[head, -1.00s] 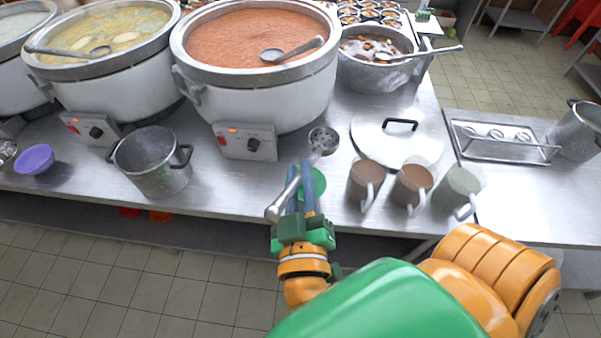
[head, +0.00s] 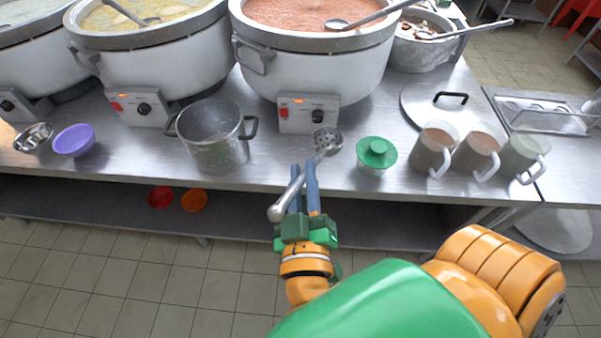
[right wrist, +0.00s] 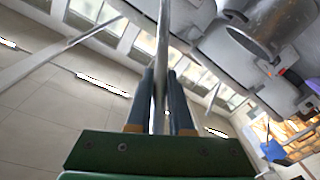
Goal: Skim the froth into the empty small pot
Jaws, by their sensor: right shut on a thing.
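My right gripper (head: 304,182) is shut on the handle of a perforated skimmer (head: 327,140). In the right wrist view the skimmer handle (right wrist: 162,50) runs up between the fingers (right wrist: 162,95). The empty small grey pot (head: 214,150) with black handles stands on the counter, left of the skimmer. Behind stand a large pot of reddish congee (head: 317,62) and a large pot of yellowish congee (head: 148,58). I cannot make out froth clearly. My left gripper is not in view.
A purple bowl (head: 74,140) and a metal bowl (head: 34,138) are at the left. Ladles lie across the big pots. The counter strip before the small pot is narrow.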

